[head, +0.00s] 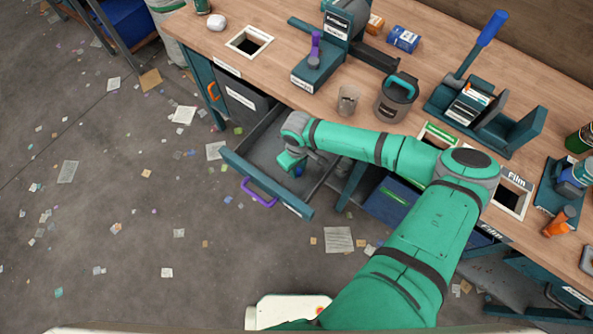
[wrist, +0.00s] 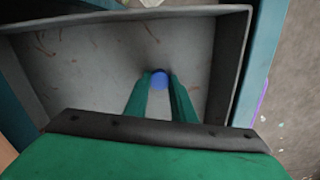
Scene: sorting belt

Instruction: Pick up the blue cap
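The blue cap (wrist: 159,80) is in the wrist view, at the tips of my gripper's two green fingers. It shows in the head view (head: 299,170) as a small blue spot inside the open drawer (head: 265,147). My gripper (wrist: 159,86) reaches down into this grey-floored drawer, which also fills much of the wrist view (wrist: 90,60). The fingers stand apart, one on each side of the cap, which nearly fills the gap at their tips. I cannot tell whether they press on it. My gripper (head: 293,164) partly covers the drawer in the head view.
The drawer's dark walls stand close around my gripper, and its teal front with a purple handle (head: 259,193) juts over the floor. Paper scraps litter the floor.

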